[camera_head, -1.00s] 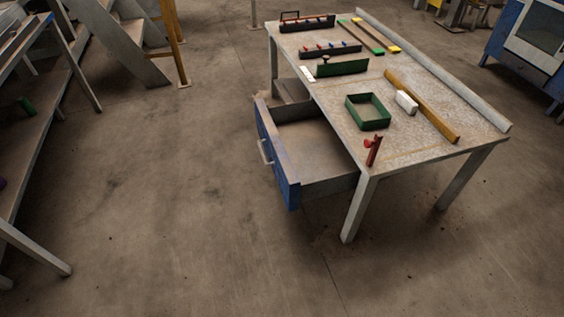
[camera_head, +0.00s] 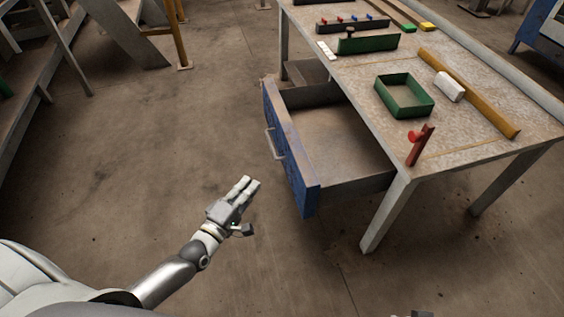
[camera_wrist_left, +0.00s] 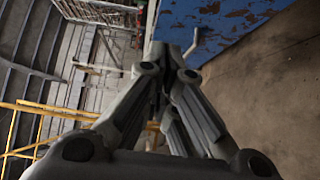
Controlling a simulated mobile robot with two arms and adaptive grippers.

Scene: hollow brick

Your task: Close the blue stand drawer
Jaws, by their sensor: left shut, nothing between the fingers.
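The blue stand drawer (camera_head: 290,150) is pulled out under the left end of the worktable, and its inside looks empty. Its blue front with a pale handle (camera_head: 273,144) faces left. My left gripper (camera_head: 249,186) is shut and empty, in front of and apart from the drawer front, near its lower end. In the left wrist view the gripper fingers (camera_wrist_left: 168,62) are together, and the blue drawer front (camera_wrist_left: 225,25) with part of its handle (camera_wrist_left: 193,42) shows beyond them. A small piece of what may be my right arm shows at the bottom edge; its gripper cannot be made out.
The floor left of the drawer is clear.

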